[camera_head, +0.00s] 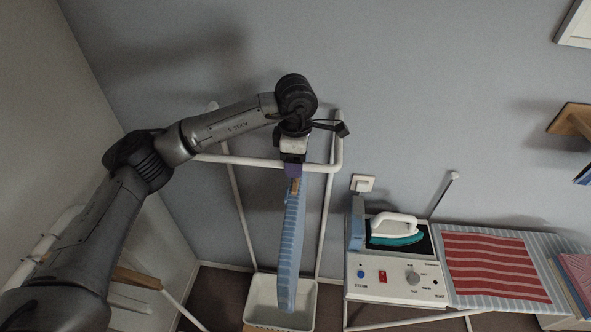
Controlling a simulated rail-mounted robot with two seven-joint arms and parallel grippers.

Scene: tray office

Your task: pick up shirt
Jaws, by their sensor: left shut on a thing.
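The blue shirt (291,245) hangs down, narrow and seen nearly edge-on, in the middle of the head view. My left gripper (294,178) is shut at the top of it, where a small brown piece, perhaps a hanger, shows. The shirt's lower end is over the white basket. My left arm reaches in from the left and bends down at the wrist. The fingertips are small and partly hidden. My right gripper is not in view.
A white rail frame (237,161) stands behind the shirt. The white basket (309,292) is below. At right, an iron (394,230) sits on a control unit (395,278) beside a board with red striped cloth (489,266). Books (577,278) stand at the far right.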

